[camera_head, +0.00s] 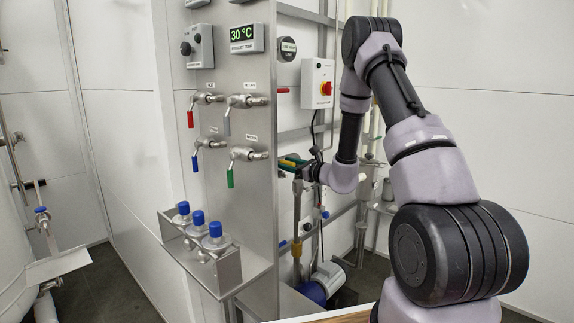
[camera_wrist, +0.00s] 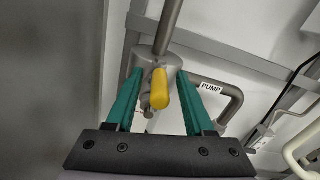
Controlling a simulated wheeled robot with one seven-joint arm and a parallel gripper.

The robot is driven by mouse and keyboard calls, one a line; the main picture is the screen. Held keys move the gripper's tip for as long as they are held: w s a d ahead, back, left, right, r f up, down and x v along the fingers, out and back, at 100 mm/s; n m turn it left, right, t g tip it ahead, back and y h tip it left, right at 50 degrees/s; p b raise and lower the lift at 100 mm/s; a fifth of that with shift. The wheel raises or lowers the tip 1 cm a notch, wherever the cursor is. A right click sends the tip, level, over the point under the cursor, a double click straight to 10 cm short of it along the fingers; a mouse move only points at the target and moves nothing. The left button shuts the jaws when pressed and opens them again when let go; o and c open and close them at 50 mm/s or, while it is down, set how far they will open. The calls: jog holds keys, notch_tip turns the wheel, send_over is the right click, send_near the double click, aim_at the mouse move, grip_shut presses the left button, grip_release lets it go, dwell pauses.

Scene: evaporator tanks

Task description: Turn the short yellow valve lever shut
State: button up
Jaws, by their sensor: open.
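The short yellow valve lever (camera_wrist: 160,88) is in the middle of the wrist view, on a metal valve body at a grey pipe. My gripper (camera_wrist: 158,77) is open, with one teal finger on each side of the lever. Gaps show between the lever and both fingers, so they appear apart from it. In the head view my gripper (camera_head: 288,164) is at the pipework just right of the steel panel's edge. A bit of yellow shows there beside the teal fingers, but most of the lever is hidden or too small to make out.
The steel panel (camera_head: 236,105) carries several valves with red, grey, blue and green levers. Blue-capped bottles (camera_head: 198,220) stand in a tray low on it. A bent pipe labelled PUMP (camera_wrist: 232,100) is close right of my fingers. A control box (camera_head: 317,85) hangs behind.

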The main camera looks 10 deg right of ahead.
grip_shut()
dwell(1.4)
